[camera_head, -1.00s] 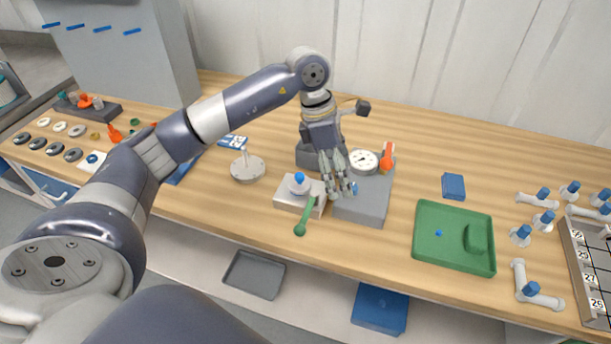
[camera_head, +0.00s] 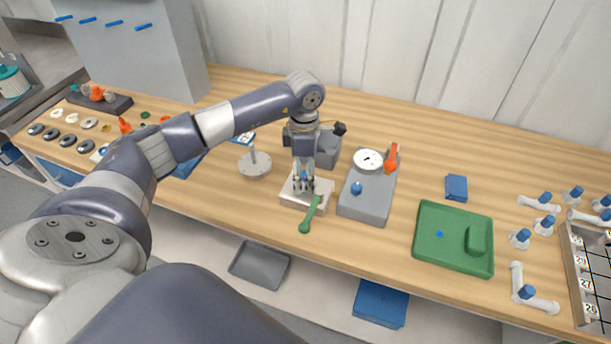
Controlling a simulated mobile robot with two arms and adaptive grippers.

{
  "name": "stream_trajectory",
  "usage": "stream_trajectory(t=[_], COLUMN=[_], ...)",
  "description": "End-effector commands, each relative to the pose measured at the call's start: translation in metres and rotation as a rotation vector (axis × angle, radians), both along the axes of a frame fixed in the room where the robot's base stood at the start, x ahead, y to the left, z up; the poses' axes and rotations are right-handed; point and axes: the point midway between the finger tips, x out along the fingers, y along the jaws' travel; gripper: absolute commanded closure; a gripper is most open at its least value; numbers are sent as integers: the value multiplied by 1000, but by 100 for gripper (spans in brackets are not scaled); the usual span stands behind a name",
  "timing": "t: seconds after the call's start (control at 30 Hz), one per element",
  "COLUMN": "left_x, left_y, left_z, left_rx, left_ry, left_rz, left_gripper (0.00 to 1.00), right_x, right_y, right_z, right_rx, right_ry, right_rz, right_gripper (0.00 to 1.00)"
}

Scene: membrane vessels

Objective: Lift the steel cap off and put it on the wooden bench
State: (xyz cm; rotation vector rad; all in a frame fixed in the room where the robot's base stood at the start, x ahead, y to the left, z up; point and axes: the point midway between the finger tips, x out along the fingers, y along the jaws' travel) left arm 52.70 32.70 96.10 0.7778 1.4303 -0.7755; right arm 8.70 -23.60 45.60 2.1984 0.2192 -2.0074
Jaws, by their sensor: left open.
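A pale metal block (camera_head: 292,198) stands near the front of the wooden bench (camera_head: 370,262). On it sits a small round steel cap with a blue knob, now mostly hidden behind the fingers. My left gripper (camera_head: 303,187) points down over the block, open, with its fingers around or just beside the knob; I cannot tell if they touch. A green-handled lever (camera_head: 310,215) sticks out from the block's front right. My right gripper is out of view.
A grey device with a dial (camera_head: 366,205) and an orange lever (camera_head: 391,158) stands close right. A round steel plate with a post (camera_head: 254,165) stands left. A green tray (camera_head: 451,265) lies right. Bare bench lies in front of the plate.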

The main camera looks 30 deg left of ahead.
Motion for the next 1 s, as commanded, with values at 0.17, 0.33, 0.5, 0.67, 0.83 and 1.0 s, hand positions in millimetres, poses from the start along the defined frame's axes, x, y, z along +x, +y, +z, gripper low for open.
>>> stream_trajectory(t=[0.17,0.33,0.5,0.67,0.83,1.0], left_x=[0,0,0,0,0,1], left_y=[-1,-2,-1,-1,-1,-1], left_z=[-15,-17,-17,-17,-17,-15], left_rx=[-2,-2,-2,-2,-2,-1], left_ry=[-1,-2,-2,-1,-2,-3], left_rz=[-1,-2,-1,-1,-1,-1], left_gripper=[27,27,54,80,81,81], right_x=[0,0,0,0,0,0], right_y=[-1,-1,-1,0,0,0], right_z=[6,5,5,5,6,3], right_rx=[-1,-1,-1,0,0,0], right_ry=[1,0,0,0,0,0], right_rz=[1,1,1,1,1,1], right_gripper=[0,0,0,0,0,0])
